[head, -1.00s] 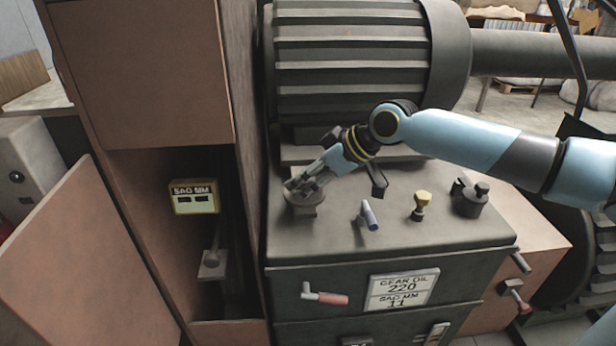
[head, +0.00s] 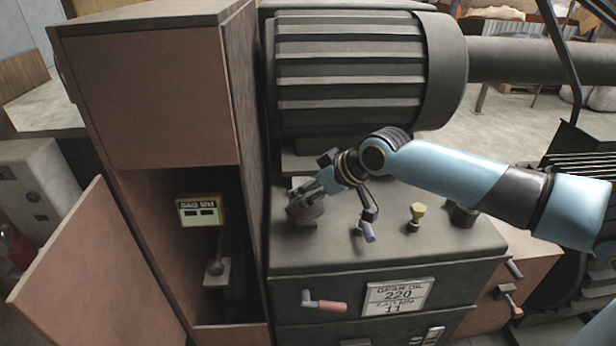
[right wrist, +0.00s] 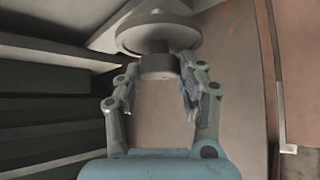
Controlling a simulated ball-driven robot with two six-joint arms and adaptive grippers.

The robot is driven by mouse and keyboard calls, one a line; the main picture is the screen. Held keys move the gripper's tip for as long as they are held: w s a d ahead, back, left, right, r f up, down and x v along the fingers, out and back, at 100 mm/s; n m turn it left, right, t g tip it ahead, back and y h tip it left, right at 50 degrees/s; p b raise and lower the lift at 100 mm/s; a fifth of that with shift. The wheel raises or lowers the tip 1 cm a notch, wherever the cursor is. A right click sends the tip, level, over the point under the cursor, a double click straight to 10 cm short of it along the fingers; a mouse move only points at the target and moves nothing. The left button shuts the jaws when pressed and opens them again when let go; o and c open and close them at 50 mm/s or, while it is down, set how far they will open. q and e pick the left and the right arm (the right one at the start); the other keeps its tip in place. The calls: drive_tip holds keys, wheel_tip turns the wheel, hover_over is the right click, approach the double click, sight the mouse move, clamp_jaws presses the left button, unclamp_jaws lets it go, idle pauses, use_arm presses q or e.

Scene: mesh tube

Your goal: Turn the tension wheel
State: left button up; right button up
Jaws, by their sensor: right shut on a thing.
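The tension wheel is a grey round wheel (head: 304,212) on the top left of the dark machine housing. In the right wrist view the wheel (right wrist: 158,35) shows at the top as a broad disc with a narrower hub. My right gripper (head: 306,193) is at the wheel. In the right wrist view, its fingers (right wrist: 158,78) stand either side of the hub, shut on the wheel; the exact contact is hard to see. A small yellow-framed display (head: 200,211), labelled SAG MM, hangs inside the open cabinet. My left gripper is not in view.
A red-handled lever (head: 325,303) is at the front. A ribbed drum (head: 350,65) rises behind.

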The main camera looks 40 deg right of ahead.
drive_tip(key=shift+r, duration=0.2)
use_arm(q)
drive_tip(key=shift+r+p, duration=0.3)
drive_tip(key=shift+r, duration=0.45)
use_arm(e)
drive_tip(key=shift+f+m, duration=0.15)
drive_tip(key=shift+m, duration=0.15)
drive_tip(key=o, duration=1.1)
drive_tip(key=shift+o, duration=0.2)
drive_tip(key=a+v, duration=0.1)
drive_tip(key=v, duration=1.1)
drive_tip(key=shift+d, duration=0.3)
